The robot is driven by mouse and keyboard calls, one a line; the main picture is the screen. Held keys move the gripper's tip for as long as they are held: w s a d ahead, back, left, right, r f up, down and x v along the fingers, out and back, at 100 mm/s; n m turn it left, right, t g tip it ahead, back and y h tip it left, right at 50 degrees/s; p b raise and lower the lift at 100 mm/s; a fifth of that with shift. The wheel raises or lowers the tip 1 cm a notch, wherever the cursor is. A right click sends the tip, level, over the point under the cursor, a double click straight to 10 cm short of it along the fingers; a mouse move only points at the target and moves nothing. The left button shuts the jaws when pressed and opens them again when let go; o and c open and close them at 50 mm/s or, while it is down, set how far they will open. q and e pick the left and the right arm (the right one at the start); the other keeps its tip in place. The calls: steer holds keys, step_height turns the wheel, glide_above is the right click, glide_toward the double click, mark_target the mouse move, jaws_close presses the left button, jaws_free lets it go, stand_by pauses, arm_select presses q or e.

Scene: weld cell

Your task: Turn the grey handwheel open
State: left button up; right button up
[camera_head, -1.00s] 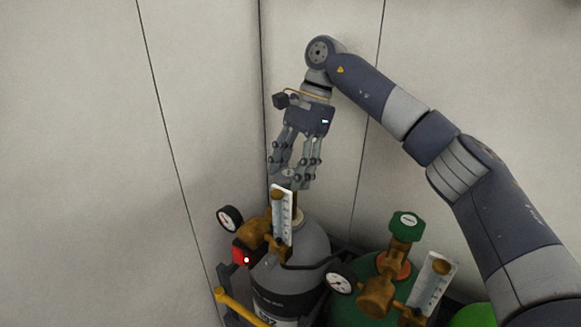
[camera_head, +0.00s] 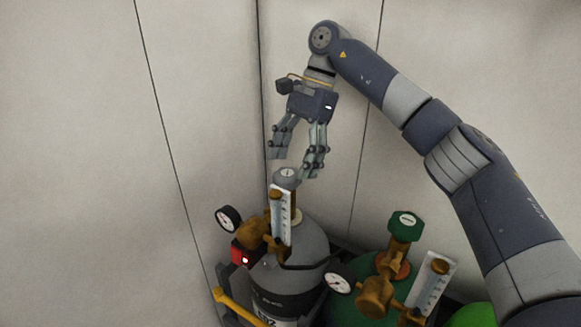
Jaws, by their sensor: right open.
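The grey handwheel (camera_head: 287,177) sits on top of the valve of the grey gas cylinder (camera_head: 302,245), with a pale mark on its top face. My right gripper (camera_head: 293,166) is open just above the handwheel, fingers pointing down and spread apart. Nothing is between its fingers, and the handwheel shows below them. The right fingertip is close to the wheel's right side; I cannot tell whether it touches. My left gripper is not in view.
A flowmeter tube (camera_head: 281,215), a round gauge (camera_head: 228,219) and a brass regulator crowd the grey cylinder's valve. To the right stands a green cylinder with a green handwheel (camera_head: 404,225) and its own gauge (camera_head: 339,279). A yellow bar (camera_head: 238,305) is at front left. Wall panels stand behind.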

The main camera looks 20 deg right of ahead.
steer(key=v, duration=0.5)
steer(key=shift+d, duration=0.1)
stand_by(0.3)
